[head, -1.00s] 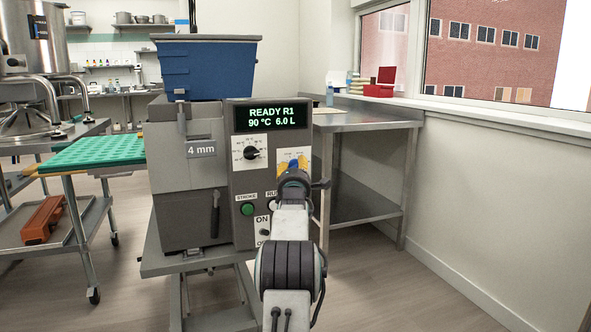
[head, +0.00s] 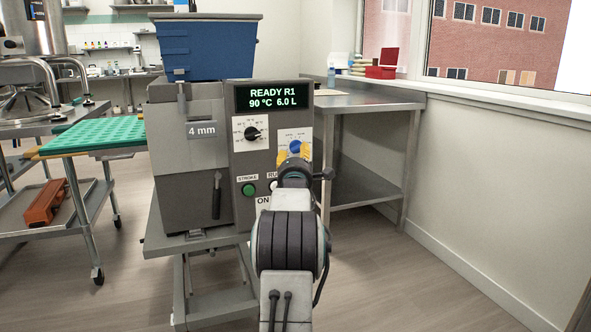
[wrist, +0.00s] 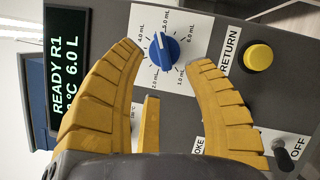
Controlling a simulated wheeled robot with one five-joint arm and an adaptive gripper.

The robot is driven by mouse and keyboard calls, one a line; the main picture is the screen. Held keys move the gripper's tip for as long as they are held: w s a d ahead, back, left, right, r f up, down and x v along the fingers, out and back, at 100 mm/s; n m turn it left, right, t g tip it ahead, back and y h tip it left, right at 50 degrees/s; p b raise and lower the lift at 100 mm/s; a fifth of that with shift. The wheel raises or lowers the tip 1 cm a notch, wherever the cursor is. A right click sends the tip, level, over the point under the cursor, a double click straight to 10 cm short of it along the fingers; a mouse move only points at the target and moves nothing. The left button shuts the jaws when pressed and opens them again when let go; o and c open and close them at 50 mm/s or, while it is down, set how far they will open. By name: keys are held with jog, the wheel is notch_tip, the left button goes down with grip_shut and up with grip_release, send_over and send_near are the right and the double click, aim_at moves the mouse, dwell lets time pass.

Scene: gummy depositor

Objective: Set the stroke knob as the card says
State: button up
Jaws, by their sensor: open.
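The stroke knob is blue with a white pointer mark and sits on a white dial marked in mL; I see the knob in the wrist view (wrist: 166,50) and in the head view (head: 296,147). The wrist picture shows the panel turned on its side. The pointer mark lies toward the upper side there, roughly between the 4.0 and 5.0 mL labels. My gripper (wrist: 165,57) has yellow fingers spread apart, one on each side of the knob in the picture. Contact with the knob cannot be told. In the head view my gripper (head: 293,154) covers the dial's lower part. I cannot make out a card.
The display (head: 272,97) reads READY R1, 90 °C, 6.0 L. A black temperature knob (head: 252,133) is left of the dial. A green button (head: 249,190) sits below, and a yellow RETURN button (wrist: 259,57) is near the right finger. A steel table (head: 375,101) stands at the right.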

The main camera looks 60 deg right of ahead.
jog(key=v, duration=0.7)
jog(key=shift+s+a, duration=0.1)
jog(key=shift+a, duration=0.05)
dwell(0.3)
